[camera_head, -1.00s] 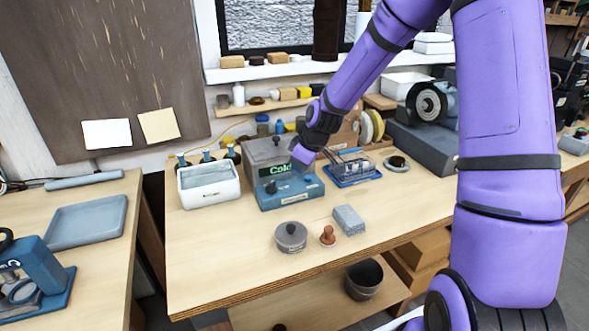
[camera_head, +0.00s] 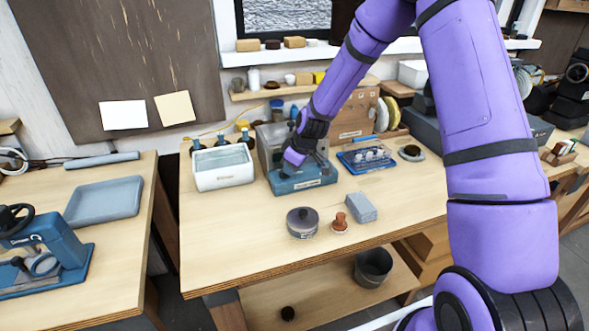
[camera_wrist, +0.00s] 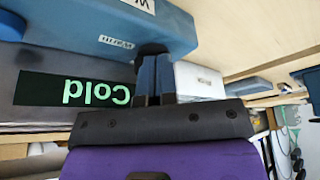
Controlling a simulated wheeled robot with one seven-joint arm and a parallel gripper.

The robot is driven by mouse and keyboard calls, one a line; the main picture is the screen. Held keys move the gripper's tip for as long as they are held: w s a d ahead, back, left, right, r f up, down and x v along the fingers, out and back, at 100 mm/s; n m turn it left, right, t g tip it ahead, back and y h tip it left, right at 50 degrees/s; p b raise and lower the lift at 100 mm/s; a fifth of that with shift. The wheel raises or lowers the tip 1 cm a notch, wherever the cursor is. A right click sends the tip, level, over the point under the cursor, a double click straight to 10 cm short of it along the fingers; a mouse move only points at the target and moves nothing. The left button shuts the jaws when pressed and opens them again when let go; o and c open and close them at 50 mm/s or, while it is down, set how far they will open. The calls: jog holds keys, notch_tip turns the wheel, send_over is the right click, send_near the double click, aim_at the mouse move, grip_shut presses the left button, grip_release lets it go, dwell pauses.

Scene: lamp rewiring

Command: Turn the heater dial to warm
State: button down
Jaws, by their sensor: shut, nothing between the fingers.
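The heater (camera_head: 318,181) is a blue box with a grey back part, standing at the back of the middle bench. Its display (camera_wrist: 72,91) reads "Cold", upside down in the wrist view. The heater's blue face (camera_wrist: 65,27) carries a "Warm" label (camera_wrist: 116,42) beside my fingers. My gripper (camera_head: 284,172) is down at the heater's left front, its fingers shut together. In the wrist view, a dark shape (camera_wrist: 152,48), apparently the dial, sits at the tips of my gripper (camera_wrist: 154,65). The fingers hold nothing, and I cannot tell whether they touch it. My gripper hides the dial in the head view.
A white tub (camera_head: 222,177) stands left of the heater, and a blue rack (camera_head: 366,158) stands right. A round grey pot (camera_head: 302,223), a small red-brown stamp (camera_head: 340,223) and a grey block (camera_head: 361,207) lie in front. The bench's front left is clear.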

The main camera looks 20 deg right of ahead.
jog(key=shift+w+a+m, duration=0.2)
jog(key=shift+a+m, duration=0.15)
jog(key=shift+m, duration=0.25)
dwell(0.3)
jog(key=shift+a+h, duration=0.1)
jog(key=shift+h, duration=0.2)
jog(key=m, duration=0.1)
jog(key=m+t+h, duration=0.1)
jog(key=m, duration=0.1)
jog(key=shift+a, duration=0.4)
jog(key=shift+w+a+m+h, duration=0.15)
jog(key=shift+m+h, duration=0.45)
jog(key=shift+m, duration=1.2)
jog(key=shift+a, duration=0.2)
jog(key=shift+w, duration=0.1)
